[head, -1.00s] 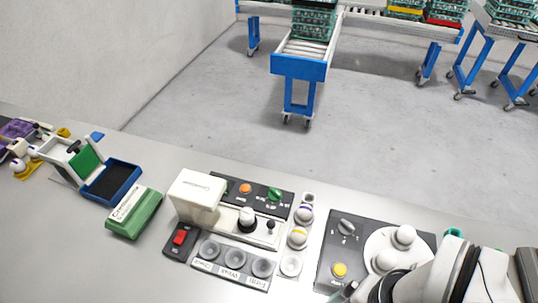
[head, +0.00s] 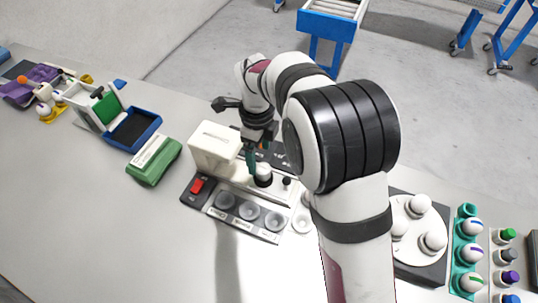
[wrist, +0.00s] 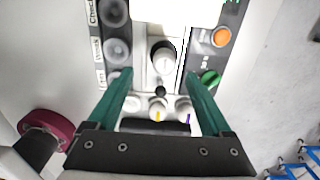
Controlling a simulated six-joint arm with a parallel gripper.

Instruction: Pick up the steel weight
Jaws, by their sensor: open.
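A small dark knobbed piece (head: 287,182), the likeliest steel weight, stands on the white base of a white device (head: 213,142). Its metal is hard to make out. In the wrist view this small knob (wrist: 160,92) lies between the fingers, nearer the palm. A pale rounded piece (head: 263,173) sits in a dark cup beside it, and it also shows in the wrist view (wrist: 162,57) just past the fingertips. My gripper (head: 252,163) points down over the device. Its two green fingers (wrist: 160,78) are apart, with nothing held between them.
A row of grey cups (head: 249,211) and a red switch (head: 197,185) lie in front of the device. A green block (head: 154,161) and blue tray (head: 159,124) stand to the left. A white turntable (head: 405,257) is at right. The left front table is bare.

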